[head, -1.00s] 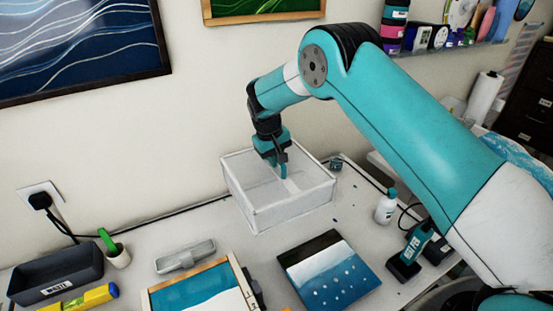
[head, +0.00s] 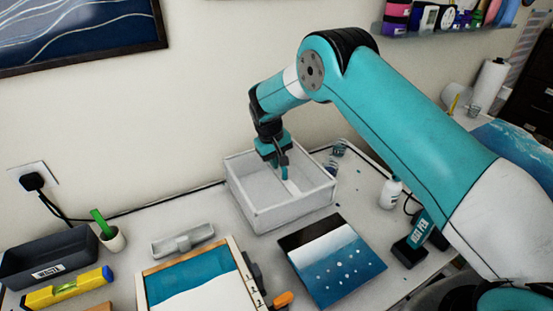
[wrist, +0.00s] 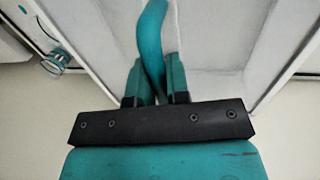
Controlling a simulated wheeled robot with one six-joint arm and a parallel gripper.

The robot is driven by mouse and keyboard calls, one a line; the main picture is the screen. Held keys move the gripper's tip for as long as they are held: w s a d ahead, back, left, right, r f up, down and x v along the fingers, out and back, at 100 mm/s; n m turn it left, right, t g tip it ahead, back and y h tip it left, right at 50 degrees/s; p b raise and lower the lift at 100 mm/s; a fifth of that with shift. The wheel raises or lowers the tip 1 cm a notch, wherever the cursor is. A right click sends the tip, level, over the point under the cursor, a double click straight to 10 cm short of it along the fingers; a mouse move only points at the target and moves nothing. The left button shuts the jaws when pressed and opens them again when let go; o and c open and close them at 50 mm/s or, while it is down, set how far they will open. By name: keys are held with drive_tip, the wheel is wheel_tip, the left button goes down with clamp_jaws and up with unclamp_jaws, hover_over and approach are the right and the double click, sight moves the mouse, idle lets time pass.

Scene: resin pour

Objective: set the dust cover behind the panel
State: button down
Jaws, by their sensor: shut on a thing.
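The dust cover (head: 283,212) is a pale grey open-looking box near the back of the table, behind the blue, white and black painted panel (head: 332,262). A narrow strip of table shows between them. My gripper (head: 283,172) is above the middle of the cover, pointing down, with its fingers shut on the cover's teal curved handle. The wrist view shows the fingers (wrist: 156,82) closed around this handle (wrist: 151,40), with the cover's pale walls around it. I cannot tell whether the cover's base touches the table.
A dark bin (head: 48,258) and a yellow level (head: 66,289) are at far left. A white bottle (head: 390,194) and a heat pen (head: 410,250) stand at right.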

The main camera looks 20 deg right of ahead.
drive_tip(key=shift+f, duration=0.15)
idle(0.3)
drive_tip(key=c, duration=1)
unclamp_jaws()
drive_tip(key=a+r+b, duration=0.3)
drive_tip(key=r+b, duration=0.1)
drive_tip(key=r, duration=1.3)
drive_tip(key=s+r+n+y+b, duration=0.2)
drive_tip(key=s+r+n, duration=0.15)
drive_tip(key=s, duration=0.95)
drive_tip(key=s+y, duration=0.1)
drive_tip(key=s, duration=0.8)
drive_tip(key=s+a+f+n+y+b, duration=0.1)
drive_tip(key=s+y, duration=0.1)
drive_tip(key=s, duration=0.7)
drive_tip(key=s+f+y+b, duration=0.1)
drive_tip(key=s, duration=0.8)
drive_tip(key=shift+a+f, duration=0.25)
drive_tip(key=shift+a, duration=0.15)
